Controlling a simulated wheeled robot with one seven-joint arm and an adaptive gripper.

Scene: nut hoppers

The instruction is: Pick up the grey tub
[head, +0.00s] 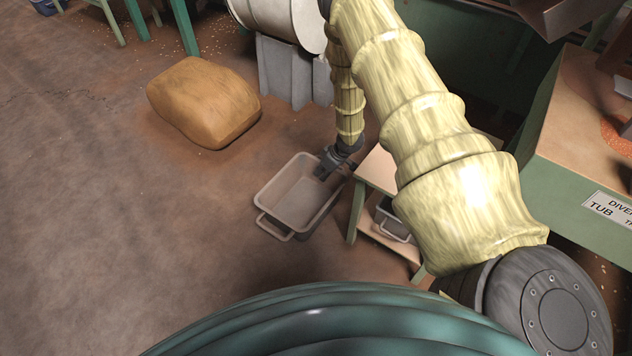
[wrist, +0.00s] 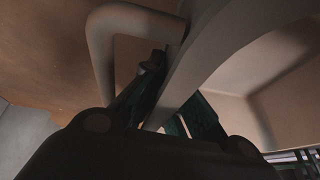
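A grey tub (head: 262,196) with an empty inside sits on the floor left of a small wooden table. A loop handle (head: 273,230) sticks out from its near end. My gripper (head: 325,165) is at the tub's far right rim. In the wrist view, the rim (wrist: 222,48) runs diagonally between the two fingers of my gripper (wrist: 172,92). One finger is outside the tub beside another loop handle (wrist: 102,50), and the other is on the inner side. The finger pads are partly hidden, so I cannot tell whether they press on the rim.
The wooden table (head: 377,168) stands close at the tub's right, with another grey container (head: 392,222) on its lower shelf. A brown sack (head: 205,103) lies on the floor behind left. A green bench with a sign (head: 612,208) stands at right. The floor at left is clear.

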